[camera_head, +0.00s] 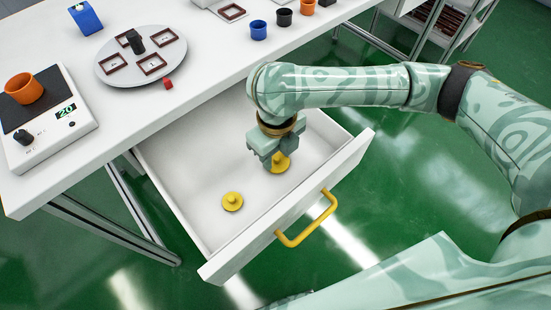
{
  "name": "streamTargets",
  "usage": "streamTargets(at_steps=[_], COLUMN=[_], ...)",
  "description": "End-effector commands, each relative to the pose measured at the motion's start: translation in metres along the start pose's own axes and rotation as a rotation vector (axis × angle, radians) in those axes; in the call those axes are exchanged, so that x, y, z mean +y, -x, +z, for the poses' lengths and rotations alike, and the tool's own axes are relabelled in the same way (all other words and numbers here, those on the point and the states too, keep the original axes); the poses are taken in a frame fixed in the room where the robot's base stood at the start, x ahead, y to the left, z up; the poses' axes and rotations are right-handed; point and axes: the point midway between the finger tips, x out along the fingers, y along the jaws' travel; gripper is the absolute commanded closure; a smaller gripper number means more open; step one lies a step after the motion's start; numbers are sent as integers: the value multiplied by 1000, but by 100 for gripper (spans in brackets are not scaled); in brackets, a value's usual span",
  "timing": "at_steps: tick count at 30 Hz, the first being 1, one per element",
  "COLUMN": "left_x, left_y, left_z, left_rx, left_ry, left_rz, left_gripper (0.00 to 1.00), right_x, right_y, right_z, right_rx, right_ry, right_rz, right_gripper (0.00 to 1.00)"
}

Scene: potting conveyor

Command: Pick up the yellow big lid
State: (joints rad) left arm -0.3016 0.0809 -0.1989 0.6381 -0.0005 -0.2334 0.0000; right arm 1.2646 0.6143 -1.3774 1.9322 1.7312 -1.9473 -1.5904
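Two yellow lids with knobs are in the open white drawer. One yellow lid (232,202) lies flat on the drawer floor, in full view. The other yellow lid (279,165) is at my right gripper, partly hidden by its fingers. Which of the two is the big one is hard to tell from their visible outlines. My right gripper (273,158) points down into the drawer, right at the second lid's knob. Whether its fingers are closed on the knob is not clear. My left gripper is not in view.
The drawer (190,210) has raised walls and a yellow handle (307,219) at its front. The white table (200,98) above carries a scale (70,137) with an orange pot (24,88), a round grey plate (110,68), a red cube (168,84) and small pots at the back.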

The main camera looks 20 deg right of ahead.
Motion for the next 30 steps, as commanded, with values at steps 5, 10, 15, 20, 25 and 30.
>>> streamTargets(at_steps=[5,10,15,20,25,30], left_x=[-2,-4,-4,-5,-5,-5], left_y=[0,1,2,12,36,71], left_z=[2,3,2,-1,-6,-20], left_rx=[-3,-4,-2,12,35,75], left_ry=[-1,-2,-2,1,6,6], left_rz=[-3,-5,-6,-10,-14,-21], left_gripper=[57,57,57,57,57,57], right_x=[0,0,0,0,6,32], right_y=[0,1,3,18,52,100], right_z=[0,0,0,0,-5,-31], right_rx=[0,0,-1,-4,-8,-11], right_ry=[-1,-1,-1,-2,2,4], right_rz=[0,0,0,0,-1,-2], right_gripper=[100,100,100,100,100,100])
